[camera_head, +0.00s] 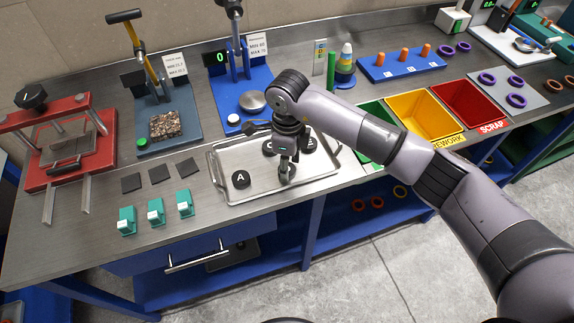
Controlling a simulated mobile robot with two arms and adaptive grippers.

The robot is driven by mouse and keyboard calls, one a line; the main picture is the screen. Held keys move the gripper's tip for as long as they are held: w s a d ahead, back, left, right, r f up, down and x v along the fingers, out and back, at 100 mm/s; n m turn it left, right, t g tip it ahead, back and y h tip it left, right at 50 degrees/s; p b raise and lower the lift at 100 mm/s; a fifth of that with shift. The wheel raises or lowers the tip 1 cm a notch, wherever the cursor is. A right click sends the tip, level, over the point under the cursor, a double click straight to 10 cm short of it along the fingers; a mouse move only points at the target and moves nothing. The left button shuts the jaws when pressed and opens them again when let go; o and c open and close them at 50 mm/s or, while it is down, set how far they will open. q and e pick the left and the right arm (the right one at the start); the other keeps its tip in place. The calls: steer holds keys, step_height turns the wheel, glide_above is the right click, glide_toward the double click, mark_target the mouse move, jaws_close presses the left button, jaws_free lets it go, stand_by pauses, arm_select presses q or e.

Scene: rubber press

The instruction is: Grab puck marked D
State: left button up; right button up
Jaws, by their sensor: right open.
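A metal tray (228,199) lies on the workbench and holds black round pucks. The puck marked A (241,179) sits at the tray's left front. No letter D is readable. My right gripper (286,174) points down over the tray's middle, right of puck A, with no puck seen held; what lies directly beneath it is hidden. My left gripper is not in view.
Left of the tray are black squares (160,173) and teal-and-white blocks (156,211). A red press (70,150) stands at far left. Behind the tray is a blue stand (225,93). Yellow (424,111) and red (470,104) bins lie to the right, behind my arm.

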steer(key=shift+f, duration=0.5)
steer(key=shift+c, duration=0.3)
steer(key=c, duration=0.7)
steer(key=shift+r, duration=0.15)
